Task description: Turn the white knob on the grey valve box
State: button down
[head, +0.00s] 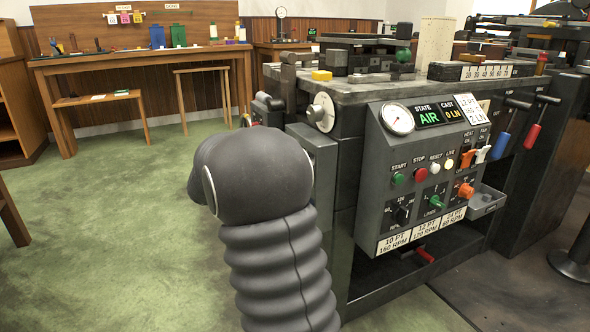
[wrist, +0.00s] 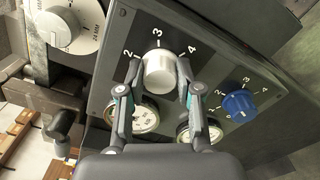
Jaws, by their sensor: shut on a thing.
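In the wrist view the white knob (wrist: 158,70) sits on the grey valve box (wrist: 112,62), with the marks 2, 3 and 4 printed around it. My gripper (wrist: 157,76) has one finger on each side of the white knob and is shut on it. The knob's lower part lies between the fingers. In the head view my arm's dark bulk stands in front of the machine's left end, and the gripper, white knob and valve box are hidden there.
A blue knob (wrist: 238,105) with its own scale is to the right on the same box. Two round gauges (wrist: 144,117) lie behind my fingers. A large white dial (wrist: 72,28) is at upper left. In the head view a control panel (head: 372,190) faces right; green floor (head: 110,220) is open at left.

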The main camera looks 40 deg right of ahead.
jog(key=c, duration=0.8)
grip_release()
jog(key=shift+o, duration=0.2)
jog(key=v, duration=1.2)
jog(key=shift+f, duration=0.1)
